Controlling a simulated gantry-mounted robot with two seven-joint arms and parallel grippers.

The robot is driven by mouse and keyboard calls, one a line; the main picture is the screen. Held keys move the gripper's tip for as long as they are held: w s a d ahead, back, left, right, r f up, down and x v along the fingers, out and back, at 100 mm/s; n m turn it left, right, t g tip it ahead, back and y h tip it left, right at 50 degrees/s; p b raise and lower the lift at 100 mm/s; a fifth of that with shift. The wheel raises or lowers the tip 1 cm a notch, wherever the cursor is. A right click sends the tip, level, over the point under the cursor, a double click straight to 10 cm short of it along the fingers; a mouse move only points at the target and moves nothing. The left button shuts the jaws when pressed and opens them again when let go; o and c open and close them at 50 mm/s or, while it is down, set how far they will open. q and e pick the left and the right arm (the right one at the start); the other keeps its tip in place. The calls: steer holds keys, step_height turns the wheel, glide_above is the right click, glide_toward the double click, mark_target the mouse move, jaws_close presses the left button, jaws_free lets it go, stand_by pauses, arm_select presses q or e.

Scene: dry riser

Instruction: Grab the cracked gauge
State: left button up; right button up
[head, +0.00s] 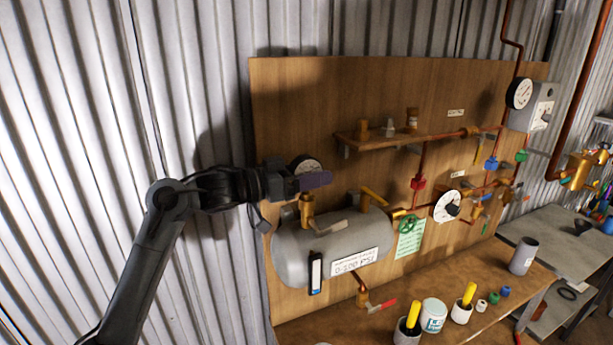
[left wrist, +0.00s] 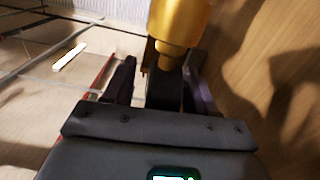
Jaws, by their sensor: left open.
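A round gauge (head: 305,163) with a pale dial and dark rim stands on a brass fitting (head: 307,208) on top of the grey tank (head: 290,255). My left gripper (head: 316,180) is in front of it and hides its lower part. I cannot make out a crack on the dial. In the left wrist view my left gripper (left wrist: 160,82) is open, its two dark fingers apart. A dark narrow body (left wrist: 163,92) shows between them, below a brass fitting (left wrist: 178,28); it looks like the gauge seen edge-on. I cannot tell whether the fingers touch it.
Two more gauges, one at the middle of the pipes (head: 446,207) and one at the upper right (head: 519,93), are on the wooden board (head: 300,90). A brass valve (head: 373,197) is right of the gripper. A shelf (head: 385,139) is above. Cups stand on the bench (head: 385,325).

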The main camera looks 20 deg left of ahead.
arm_select(q)
steer(key=shift+w+d, duration=0.15)
steer(key=shift+d, duration=0.05)
steer(key=shift+c, duration=0.3)
steer(key=c, duration=0.9)
jaws_close()
steer(key=shift+r, duration=0.1)
